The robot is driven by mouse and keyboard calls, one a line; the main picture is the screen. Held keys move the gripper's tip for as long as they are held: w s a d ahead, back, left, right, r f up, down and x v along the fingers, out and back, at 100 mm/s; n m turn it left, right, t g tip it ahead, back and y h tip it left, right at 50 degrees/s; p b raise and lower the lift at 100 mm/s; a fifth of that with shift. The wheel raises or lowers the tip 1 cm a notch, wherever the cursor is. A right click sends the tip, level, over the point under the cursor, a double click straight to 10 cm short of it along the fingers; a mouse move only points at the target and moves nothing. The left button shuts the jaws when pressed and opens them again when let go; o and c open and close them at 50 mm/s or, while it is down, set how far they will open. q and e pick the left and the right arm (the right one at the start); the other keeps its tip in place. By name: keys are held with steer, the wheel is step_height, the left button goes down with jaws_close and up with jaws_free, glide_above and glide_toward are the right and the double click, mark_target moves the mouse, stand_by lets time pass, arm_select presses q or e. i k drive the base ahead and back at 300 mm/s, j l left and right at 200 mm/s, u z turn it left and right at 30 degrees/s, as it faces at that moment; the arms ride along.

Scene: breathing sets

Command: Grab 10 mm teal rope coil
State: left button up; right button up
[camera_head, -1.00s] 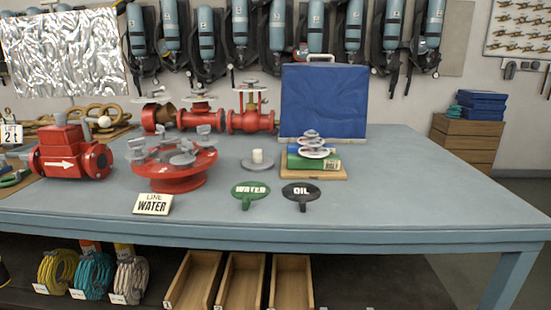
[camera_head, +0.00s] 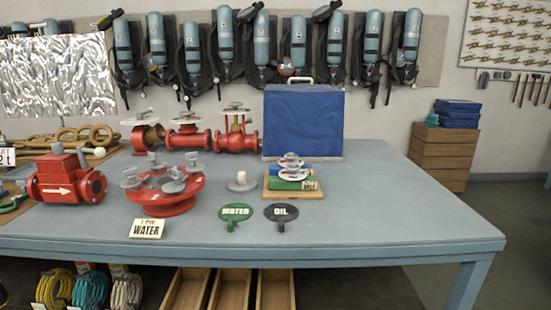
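The teal rope coil (camera_head: 89,290) stands on the shelf under the blue-grey table at the lower left. It sits between a yellow coil (camera_head: 54,289) and a whitish coil (camera_head: 126,290). Each coil has a small tag, too small to read. The lower parts of the coils are close to the bottom edge of the picture. Neither of my grippers shows in the head view.
The table (camera_head: 340,215) overhangs the shelf. Wooden bins (camera_head: 232,290) stand right of the coils. Red valves (camera_head: 165,193), a blue case (camera_head: 303,123) and WATER and OIL signs (camera_head: 281,213) are on the table. Floor is clear at the right.

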mark_target(81, 301)
steer(key=u, duration=0.75)
steer(key=k+j+u, duration=0.15)
steer(key=j, duration=0.25)
steer(key=j+u, duration=0.1)
steer(key=j, duration=0.3)
